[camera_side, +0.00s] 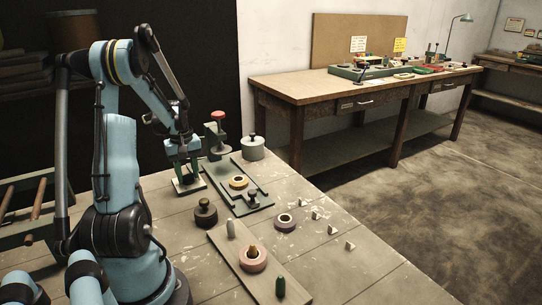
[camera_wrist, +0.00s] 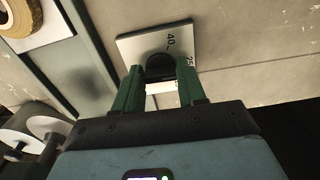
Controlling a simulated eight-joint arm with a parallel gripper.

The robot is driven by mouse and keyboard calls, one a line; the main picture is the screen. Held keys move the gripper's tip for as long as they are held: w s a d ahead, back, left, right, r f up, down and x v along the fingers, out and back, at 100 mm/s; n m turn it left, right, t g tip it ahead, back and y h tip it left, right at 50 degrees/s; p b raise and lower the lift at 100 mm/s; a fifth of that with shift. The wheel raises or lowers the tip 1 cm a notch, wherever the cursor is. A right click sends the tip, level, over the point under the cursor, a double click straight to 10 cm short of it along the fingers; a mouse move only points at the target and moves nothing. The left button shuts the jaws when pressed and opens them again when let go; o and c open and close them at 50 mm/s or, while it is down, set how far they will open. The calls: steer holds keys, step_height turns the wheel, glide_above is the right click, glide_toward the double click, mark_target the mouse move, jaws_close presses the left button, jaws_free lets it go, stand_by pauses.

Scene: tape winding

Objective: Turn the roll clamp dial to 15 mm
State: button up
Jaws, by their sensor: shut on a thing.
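The roll clamp dial is a dark round knob (camera_wrist: 160,66) on a pale square plate (camera_wrist: 128,44) in the wrist view. The number 40 is readable beside the knob, and part of another number shows to the right. My gripper (camera_wrist: 160,75) has its two green fingers on either side of the knob and is shut on it. The dial's pointer and the 15 mark cannot be made out.
A green fixture (camera_side: 266,203) with a yellow-topped roll (camera_side: 239,182) stands just right of the plate. A red-topped device (camera_side: 217,116) and a grey lidded pot (camera_side: 253,152) stand behind. A dark knobbed weight (camera_side: 205,215) is in front. A board with a pink roll (camera_side: 252,264) lies nearer.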

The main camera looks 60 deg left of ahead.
mark_target(186, 175)
steer(key=m, duration=0.5)
steer(key=shift+s+m, duration=0.15)
steer(key=shift+m, duration=0.25)
steer(key=m, duration=0.5)
steer(key=shift+a+m, duration=0.15)
steer(key=shift+m, duration=0.15)
steer(key=o, duration=1.1)
steer(key=shift+c, duration=0.2)
steer(key=shift+r, duration=0.15)
step_height(186, 175, up, 12)
